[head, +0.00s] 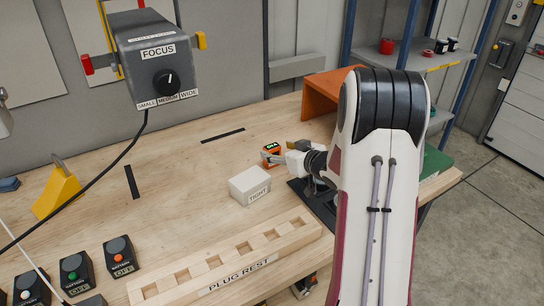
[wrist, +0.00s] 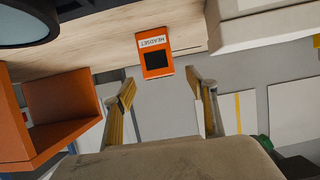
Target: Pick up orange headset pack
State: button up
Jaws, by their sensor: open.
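The orange headset pack (wrist: 156,69) has a white label reading HEADSET, upside down in the wrist view, and a dark square panel. In the head view the pack (head: 271,155) stands on the wooden bench, partly covered by my gripper, with a small green-lit display on top. My gripper (wrist: 162,88) is open and empty. Its two fingers stand wide apart, and the pack appears between and just beyond their tips in the wrist view. In the head view my gripper (head: 279,153) is low over the bench beside the pack; contact cannot be told.
A white box marked TIGHT (head: 250,187) stands close by, in front of the pack. An orange open-sided housing (head: 322,90) is behind my arm. A wooden PLUG REST rack (head: 225,262) lies at the front. The bench left of the pack is mostly clear.

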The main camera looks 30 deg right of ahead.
aim_at(274, 151)
jog(key=shift+w+f, duration=0.1)
jog(key=shift+f+x, duration=0.2)
jog(key=shift+x, duration=0.65)
jog(key=shift+f+x, duration=0.15)
jog(key=shift+x, duration=0.65)
jog(key=shift+w+f, duration=0.35)
jog(key=shift+w, duration=0.25)
jog(key=c, duration=1.3)
